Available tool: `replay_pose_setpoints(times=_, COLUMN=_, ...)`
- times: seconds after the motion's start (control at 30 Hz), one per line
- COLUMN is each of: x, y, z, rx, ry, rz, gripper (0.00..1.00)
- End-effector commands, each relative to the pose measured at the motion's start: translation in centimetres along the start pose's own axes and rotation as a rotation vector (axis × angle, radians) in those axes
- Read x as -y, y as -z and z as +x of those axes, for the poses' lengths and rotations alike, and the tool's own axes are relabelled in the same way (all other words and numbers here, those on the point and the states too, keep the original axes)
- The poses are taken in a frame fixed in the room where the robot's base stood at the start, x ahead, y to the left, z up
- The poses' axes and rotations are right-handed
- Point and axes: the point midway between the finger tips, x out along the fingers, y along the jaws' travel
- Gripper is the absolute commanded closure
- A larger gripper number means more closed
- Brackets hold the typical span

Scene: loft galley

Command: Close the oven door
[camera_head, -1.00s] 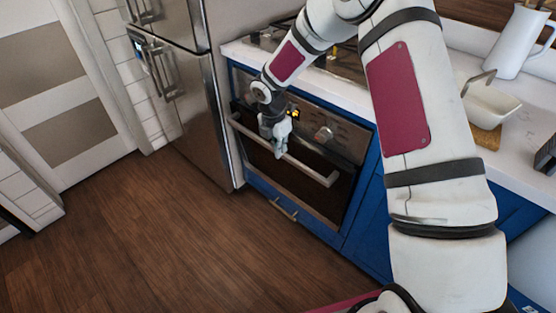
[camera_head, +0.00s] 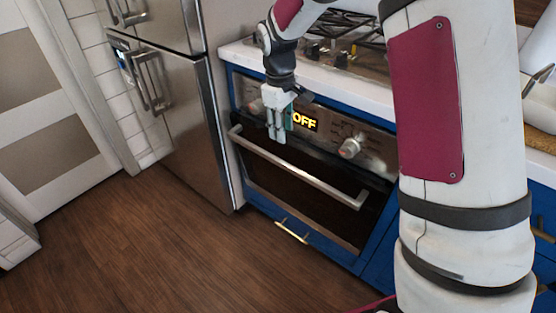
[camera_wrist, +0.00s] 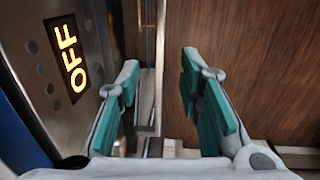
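The oven (camera_head: 310,150) has a dark glass door (camera_head: 310,196) with a long steel handle (camera_head: 300,170) across its upper part. The door looks shut or nearly so; I cannot tell whether a small gap remains at its top. My gripper (camera_head: 276,138) points down in front of the control panel, just above the left part of the handle. In the wrist view my gripper (camera_wrist: 162,100) has its two teal-padded fingers apart, with nothing held between them. A narrow metal strip, perhaps the handle or door edge, shows beyond them.
The control panel shows a lit "OFF" display (camera_head: 304,121) and a knob (camera_head: 350,147). A steel fridge (camera_head: 170,110) stands to the left. A blue drawer with a handle (camera_head: 292,231) lies below the door. The wooden floor (camera_head: 150,250) in front is clear.

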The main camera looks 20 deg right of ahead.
Motion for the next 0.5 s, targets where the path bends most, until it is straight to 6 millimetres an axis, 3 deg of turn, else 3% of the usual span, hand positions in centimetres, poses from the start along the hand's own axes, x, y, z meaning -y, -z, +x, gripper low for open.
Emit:
replay_pose_setpoints(times=0.17, x=0.1, y=-0.1, z=1.1, rx=0.000, ry=0.005, rz=0.031, gripper=0.67)
replay_pose_setpoints(times=0.5, x=0.1, y=-0.1, z=7.5, rx=0.001, ry=0.005, rz=0.026, gripper=0.67)
